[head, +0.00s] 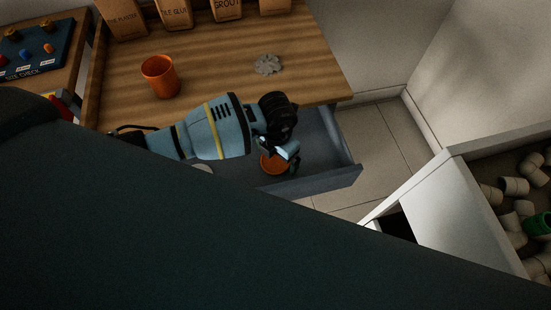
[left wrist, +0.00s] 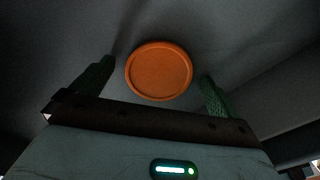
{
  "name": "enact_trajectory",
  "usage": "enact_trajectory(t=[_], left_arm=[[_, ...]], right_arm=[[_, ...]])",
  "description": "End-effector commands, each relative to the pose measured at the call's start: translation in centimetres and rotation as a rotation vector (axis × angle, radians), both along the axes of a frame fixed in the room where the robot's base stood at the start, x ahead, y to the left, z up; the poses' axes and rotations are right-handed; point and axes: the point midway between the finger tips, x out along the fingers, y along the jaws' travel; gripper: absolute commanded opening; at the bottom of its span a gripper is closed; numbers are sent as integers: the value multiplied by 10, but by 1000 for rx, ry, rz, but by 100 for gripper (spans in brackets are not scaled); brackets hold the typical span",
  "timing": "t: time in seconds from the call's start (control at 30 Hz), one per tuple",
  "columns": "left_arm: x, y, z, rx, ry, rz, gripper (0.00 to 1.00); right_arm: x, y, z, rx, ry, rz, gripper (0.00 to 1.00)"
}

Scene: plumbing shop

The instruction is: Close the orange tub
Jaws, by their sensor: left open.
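The orange tub (head: 160,77) stands upright on the wooden worktop, its top open. A round orange lid (head: 274,163) lies in the open grey drawer below the worktop edge. In the left wrist view the lid (left wrist: 159,71) shows as a flat disc with a raised rim. My left gripper (head: 284,157) is over the drawer at the lid. Its two green fingers (left wrist: 155,88) are spread, one on each side of the lid, with gaps showing. I cannot tell how far above the drawer floor the fingertips are. My right gripper is not in view.
The open drawer's front wall (head: 318,182) juts out from the worktop (head: 215,50). A grey scalloped piece (head: 268,65) lies on the worktop, and paper bags (head: 174,14) stand at the back. A size-check board (head: 38,48) is at left. A bin of pipe fittings (head: 470,160) is at right.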

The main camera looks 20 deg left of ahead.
Motion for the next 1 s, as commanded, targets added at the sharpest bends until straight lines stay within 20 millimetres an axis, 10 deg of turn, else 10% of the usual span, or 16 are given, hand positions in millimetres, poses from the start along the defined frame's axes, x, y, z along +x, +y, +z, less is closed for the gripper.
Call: enact_trajectory(t=[0.4, 0.73, 1.0], left_arm=[[0, 0, -3, 0, 0, 0, 100], [0, 0, -2, 0, 0, 0, 57], [0, 0, 1, 0, -1, 0, 57]], right_arm=[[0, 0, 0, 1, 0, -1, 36], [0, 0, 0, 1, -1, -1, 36], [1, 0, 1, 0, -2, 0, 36]])
